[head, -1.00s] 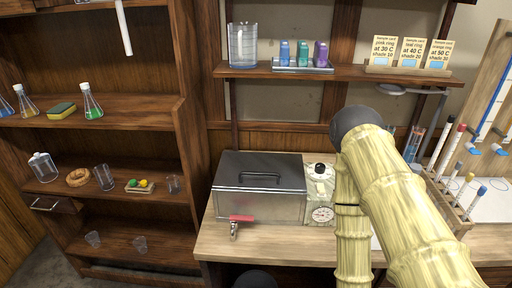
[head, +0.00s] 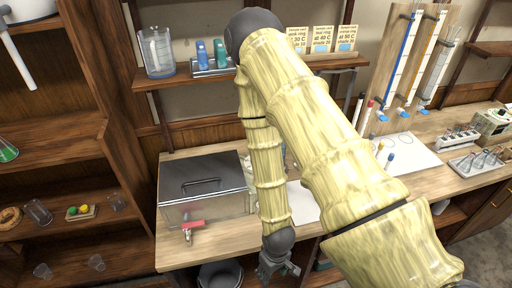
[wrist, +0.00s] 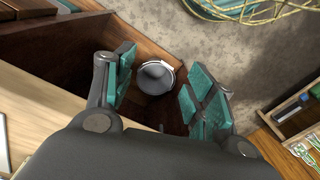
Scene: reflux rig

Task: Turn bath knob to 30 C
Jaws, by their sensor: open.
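The bath (head: 205,185) is a grey metal box with a black lid handle and a red-handled tap, on the wooden bench in the head view. Its knob and dial panel, to the right of the box, are hidden behind my arm. My gripper (head: 276,266) hangs at the bench's front edge, below and to the right of the bath, apart from it. The wrist view shows my gripper (wrist: 165,95) open and empty, with teal pads spread. Neither the knob nor the bath shows clearly in the wrist view.
A round grey vessel (wrist: 155,77) sits in the open space below the bench. Sample cards (head: 322,39) and a glass beaker (head: 157,52) stand on the shelf above. A white mat (head: 408,152) lies on the bench to the right. A drawer or tray (wrist: 297,120) shows at right in the wrist view.

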